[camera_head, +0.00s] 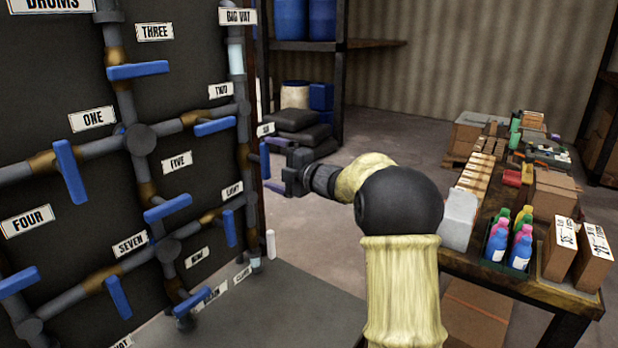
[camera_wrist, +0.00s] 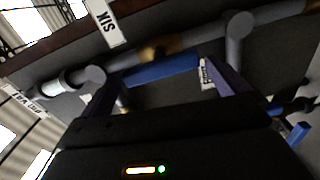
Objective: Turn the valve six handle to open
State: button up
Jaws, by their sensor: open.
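The valve six handle is a blue bar (camera_wrist: 160,71) in the wrist view, below the upside-down SIX label (camera_wrist: 103,20). It runs roughly along its grey pipe with a brass-coloured middle. In the head view the handle (camera_head: 264,160) shows edge-on as a narrow upright blue strip under a small label (camera_head: 265,129). My gripper (camera_head: 284,178) is just right of it, pointing at the panel. In the wrist view my gripper (camera_wrist: 164,82) is open, its fingers near the two ends of the handle. I cannot tell whether either finger touches it.
The dark panel (camera_head: 75,80) carries several other blue-handled valves on pipes, including TWO (camera_head: 215,127) and EIGHT (camera_head: 229,228) near six. A cluttered table (camera_head: 480,262) with bottles and boxes stands at right. Open floor lies behind my arm.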

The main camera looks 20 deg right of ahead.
jog(key=v, duration=1.2)
jog(key=shift+s+b, duration=0.2)
jog(key=shift+b, duration=0.2)
dwell(0.3)
